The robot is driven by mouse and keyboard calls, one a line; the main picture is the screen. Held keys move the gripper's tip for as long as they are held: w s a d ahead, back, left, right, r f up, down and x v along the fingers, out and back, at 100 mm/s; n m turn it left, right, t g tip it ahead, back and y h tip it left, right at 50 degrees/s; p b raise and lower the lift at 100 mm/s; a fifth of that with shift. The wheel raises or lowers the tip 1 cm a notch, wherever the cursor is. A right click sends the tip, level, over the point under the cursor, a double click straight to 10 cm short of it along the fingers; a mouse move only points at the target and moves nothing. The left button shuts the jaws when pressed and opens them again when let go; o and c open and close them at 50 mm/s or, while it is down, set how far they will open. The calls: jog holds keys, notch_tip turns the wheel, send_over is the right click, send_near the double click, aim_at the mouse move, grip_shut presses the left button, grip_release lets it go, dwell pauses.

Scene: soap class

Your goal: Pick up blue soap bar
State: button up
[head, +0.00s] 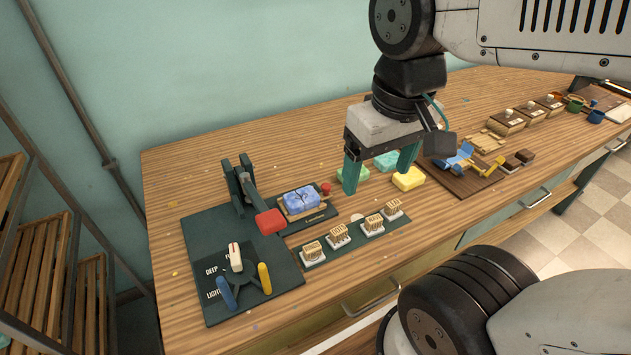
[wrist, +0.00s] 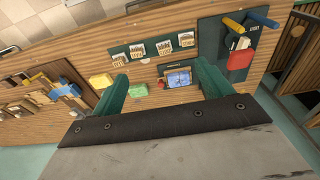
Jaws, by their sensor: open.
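The blue soap bar (head: 302,200) has dark markings on top and sits on a small wooden holder on a dark green plate. It also shows in the wrist view (wrist: 178,78), between my fingers in the picture but beyond them. My gripper (head: 380,172) is open and empty, with two green fingers pointing down. In the head view it hangs to the right of the blue bar, over the loose soaps. In the wrist view the gripper (wrist: 160,90) has its fingers spread wide, and nothing is between them up close.
A press with a red-ended lever (head: 270,222) stands left of the bar. Several stamps (head: 339,235) line the front. Yellow soap (head: 408,179) and green soap (head: 358,173) lie right of the bar. A red button (head: 325,188) is close beside it. Bare wood (head: 190,165) lies behind.

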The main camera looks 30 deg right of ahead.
jog(key=w+a+f, duration=0.1)
jog(key=w+f, duration=0.4)
jog(key=w, duration=0.7)
jog(key=g, duration=0.1)
send_near(301, 196)
jog(key=shift+f, duration=0.1)
jog(key=shift+w+a+f, duration=0.1)
jog(key=shift+f, duration=0.3)
notch_tip(301, 196, down, 8)
jog(key=shift+r, duration=0.2)
jog(key=c, duration=0.7)
